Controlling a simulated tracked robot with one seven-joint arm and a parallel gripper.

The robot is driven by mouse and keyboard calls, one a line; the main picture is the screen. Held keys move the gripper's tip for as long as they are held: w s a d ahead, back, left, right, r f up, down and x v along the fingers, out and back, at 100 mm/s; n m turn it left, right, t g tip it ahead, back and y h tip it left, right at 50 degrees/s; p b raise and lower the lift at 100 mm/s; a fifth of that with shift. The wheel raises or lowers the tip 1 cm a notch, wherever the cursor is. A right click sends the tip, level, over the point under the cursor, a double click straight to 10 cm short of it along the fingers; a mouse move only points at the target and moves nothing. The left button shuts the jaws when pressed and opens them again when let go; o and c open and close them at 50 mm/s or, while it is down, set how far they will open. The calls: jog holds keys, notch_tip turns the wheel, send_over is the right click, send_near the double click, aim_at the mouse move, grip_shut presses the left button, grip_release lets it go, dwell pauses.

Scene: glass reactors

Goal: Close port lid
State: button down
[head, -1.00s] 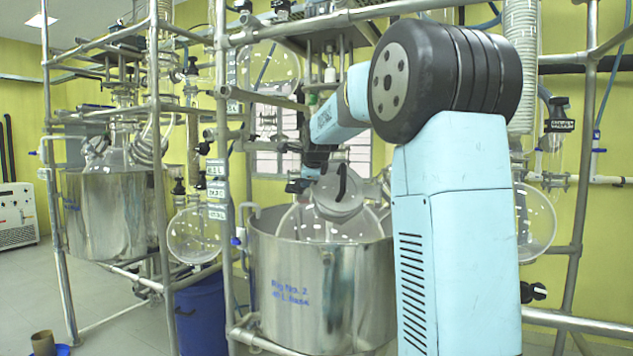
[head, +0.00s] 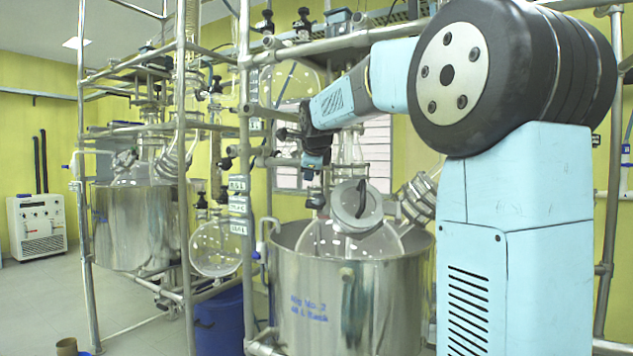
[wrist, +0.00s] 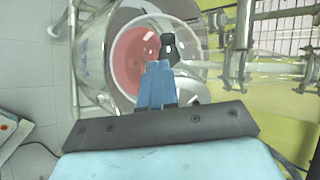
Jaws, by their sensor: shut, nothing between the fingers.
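The glass reactor (head: 385,240) sits inside a large steel pot (head: 345,300) in the head view. A round grey port lid (head: 350,212) with a dark handle stands tilted up at its front, its face towards the head camera. In the wrist view a round reddish opening (wrist: 128,62) with a pale rim shows in the glass, seemingly the uncovered port. My gripper (head: 315,168) hangs above and left of the lid in the head view, apart from it. In the wrist view its blue fingers (wrist: 155,80) are together and empty. A dark knob-like part (wrist: 170,48) lies beyond the fingertips.
Metal frame poles (head: 245,150) and crossbars stand close left of the pot and behind it. A second steel pot (head: 137,225) stands further left, with a round glass flask (head: 217,248) between. A blue bin (head: 218,320) is below. Floor is open at far left.

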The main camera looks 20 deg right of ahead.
jog(key=n+g, duration=0.2)
jog(key=n, duration=0.1)
send_near(335, 210)
jog(key=x, duration=0.5)
jog(key=shift+w+f, duration=0.15)
jog(key=shift+w+d+f, duration=0.15)
jog(key=shift+w+f, duration=0.25)
jog(key=shift+w, duration=0.1)
